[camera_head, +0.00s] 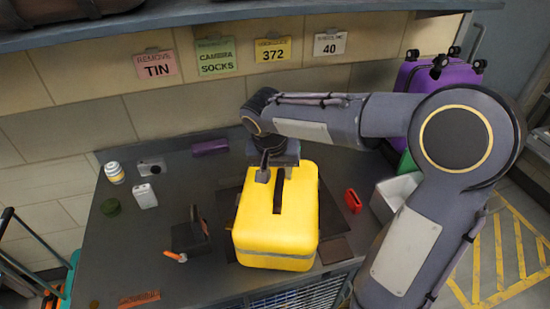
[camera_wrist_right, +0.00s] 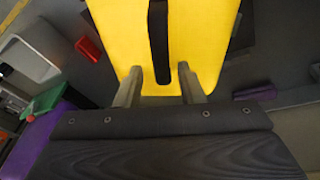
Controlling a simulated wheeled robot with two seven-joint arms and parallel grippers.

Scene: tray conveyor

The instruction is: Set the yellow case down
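The yellow case (camera_head: 270,225) is upright on the dark worktop, with a dark handle strip (camera_head: 279,190) along its top. It fills the upper middle of the right wrist view (camera_wrist_right: 200,40). My right gripper (camera_head: 271,176) is over the far end of the case. In the wrist view its two fingers (camera_wrist_right: 158,84) are spread apart, either side of the line of the handle strip (camera_wrist_right: 158,45), with clear gaps between. They hold nothing that I can see. Whether the fingertips touch the case top I cannot tell. My left gripper is not in view.
On the worktop (camera_head: 140,240) left of the case are a black object (camera_head: 188,238), a white box (camera_head: 145,196), a camera (camera_head: 152,167) and a jar (camera_head: 115,173). A red item (camera_head: 353,201) and a white bin (camera_head: 396,193) are to the right. A wall stands behind.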

